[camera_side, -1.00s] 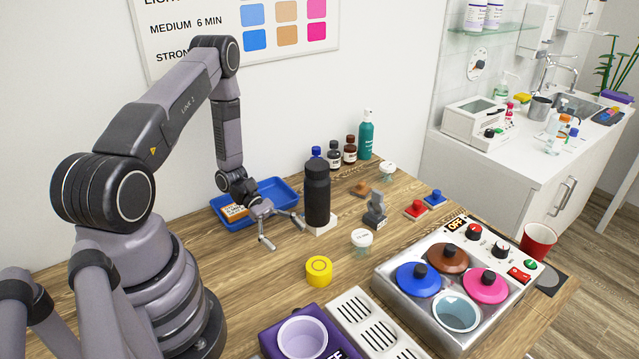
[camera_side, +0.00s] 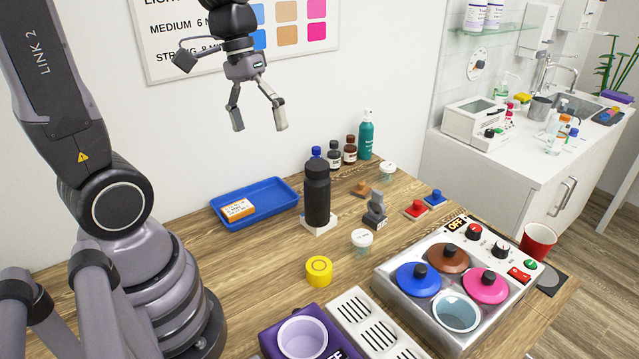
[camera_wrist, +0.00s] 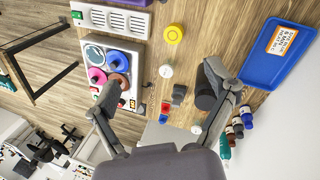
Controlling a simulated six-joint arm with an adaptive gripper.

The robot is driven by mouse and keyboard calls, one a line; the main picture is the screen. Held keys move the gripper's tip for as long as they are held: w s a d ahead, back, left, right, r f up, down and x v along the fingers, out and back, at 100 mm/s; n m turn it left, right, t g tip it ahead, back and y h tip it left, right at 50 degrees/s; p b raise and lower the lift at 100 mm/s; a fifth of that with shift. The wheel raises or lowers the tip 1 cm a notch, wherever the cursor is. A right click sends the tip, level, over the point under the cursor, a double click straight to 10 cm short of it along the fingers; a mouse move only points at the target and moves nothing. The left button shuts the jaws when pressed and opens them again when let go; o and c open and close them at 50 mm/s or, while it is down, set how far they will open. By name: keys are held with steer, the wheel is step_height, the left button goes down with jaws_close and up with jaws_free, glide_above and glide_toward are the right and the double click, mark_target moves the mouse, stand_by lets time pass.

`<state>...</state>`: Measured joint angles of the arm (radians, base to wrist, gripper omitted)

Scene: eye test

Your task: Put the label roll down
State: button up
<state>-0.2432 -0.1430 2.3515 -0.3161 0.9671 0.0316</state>
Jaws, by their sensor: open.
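A yellow roll (camera_side: 319,271), which I take to be the label roll, stands on the wooden table in front of the black bottle. It also shows in the wrist view (camera_wrist: 173,34), near the top. My gripper (camera_side: 259,117) is high above the table in front of the wall chart. Its two fingers are spread, with nothing between them in the side view. In the wrist view my gripper (camera_wrist: 155,92) is also open, with the table far beyond the fingers. The roll is well away from the fingers and nothing touches it.
A blue tray (camera_side: 278,204) holds an orange and white box (camera_side: 238,209). A black bottle (camera_side: 317,194) stands on a white base. A white-lidded jar (camera_side: 361,239) is right of the roll. A panel with coloured lids (camera_side: 447,257) fills the right front. Table left of the roll is clear.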

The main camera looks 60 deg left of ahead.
steer(key=s+r+m+t+y, duration=0.3)
steer(key=s+r+m+t, duration=0.1)
steer(key=s+r+t, duration=0.1)
steer(key=shift+s+d+r+m, duration=0.3)
steer(key=shift+s+r, duration=0.4)
steer(key=shift+s, duration=0.55)
